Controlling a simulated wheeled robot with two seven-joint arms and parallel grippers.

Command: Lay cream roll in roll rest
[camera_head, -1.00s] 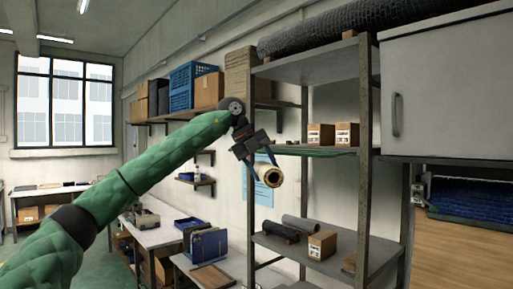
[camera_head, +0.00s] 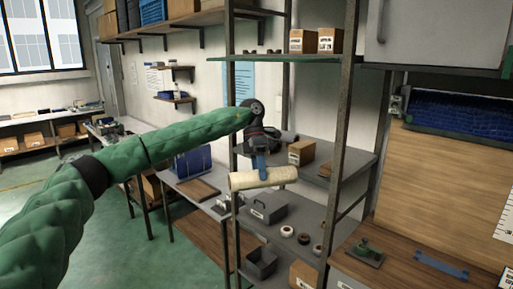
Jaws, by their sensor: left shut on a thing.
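The cream roll (camera_head: 284,174) hangs in my left gripper (camera_head: 262,170), whose jaws are shut on it near its middle. The roll lies nearly level, side-on to me, in front of the metal rack. It appears clear of the shelves. I cannot clearly make out a roll rest. A low blue bar with raised ends (camera_head: 441,264) lies on the wooden bench at lower right; I cannot tell whether it is the rest. My right gripper is not in view.
The rack's middle shelf (camera_head: 340,178) holds a cardboard box (camera_head: 301,152) and a dark roll partly behind my gripper. The lower shelf holds a grey box (camera_head: 262,208) and several small rings. A rack post (camera_head: 341,130) stands right of the roll.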

